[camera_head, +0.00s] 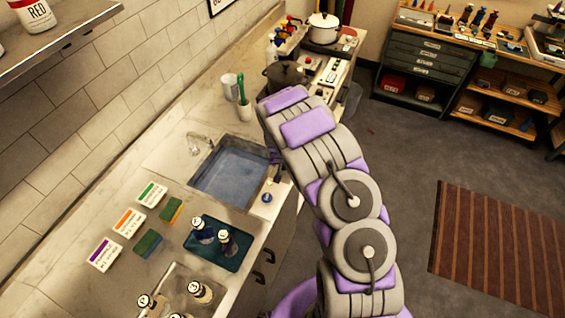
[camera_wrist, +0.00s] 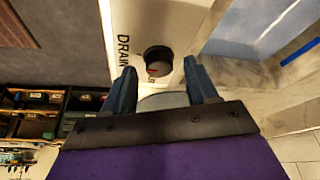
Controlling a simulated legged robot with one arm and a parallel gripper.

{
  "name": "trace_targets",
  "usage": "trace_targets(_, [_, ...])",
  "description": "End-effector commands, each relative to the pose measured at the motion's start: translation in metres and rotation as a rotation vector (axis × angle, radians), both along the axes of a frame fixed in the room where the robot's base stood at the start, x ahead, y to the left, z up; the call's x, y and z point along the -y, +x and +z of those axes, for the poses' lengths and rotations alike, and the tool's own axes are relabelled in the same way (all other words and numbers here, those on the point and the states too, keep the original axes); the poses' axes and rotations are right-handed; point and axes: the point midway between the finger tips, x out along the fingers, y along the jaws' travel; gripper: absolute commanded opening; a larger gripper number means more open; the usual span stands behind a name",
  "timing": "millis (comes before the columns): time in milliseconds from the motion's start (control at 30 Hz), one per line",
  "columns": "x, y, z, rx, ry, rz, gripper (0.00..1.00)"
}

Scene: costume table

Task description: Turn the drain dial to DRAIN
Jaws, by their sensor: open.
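The drain dial (camera_wrist: 158,61) is a dark round knob with a reddish mark, set on a white panel (camera_wrist: 180,20) in the wrist view. The word DRAIN is printed to its left; other lettering by the dial is partly hidden. My gripper (camera_wrist: 160,76) is open, with one blue finger on each side of the dial's near edge. I cannot tell whether either finger touches it. In the head view, my arm hides most of the gripper beside the sink (camera_head: 231,172). The sink basin holds bluish water.
A small blue knob (camera_head: 267,197) sits on a white plate at the counter's front edge. A white cup (camera_head: 229,86) and a dark pot (camera_head: 285,75) stand farther back. The floor at right is open, with a striped rug (camera_head: 497,255).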

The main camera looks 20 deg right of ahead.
Motion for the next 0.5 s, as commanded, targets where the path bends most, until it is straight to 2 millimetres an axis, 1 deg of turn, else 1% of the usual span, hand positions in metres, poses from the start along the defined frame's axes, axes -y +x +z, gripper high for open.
trace_targets(100, [-0.003, -0.006, 0.017, 0.002, 0.001, 0.002, 0.58])
trace_targets(500, [-0.010, -0.027, 0.074, 0.005, 0.000, 0.002, 0.58])
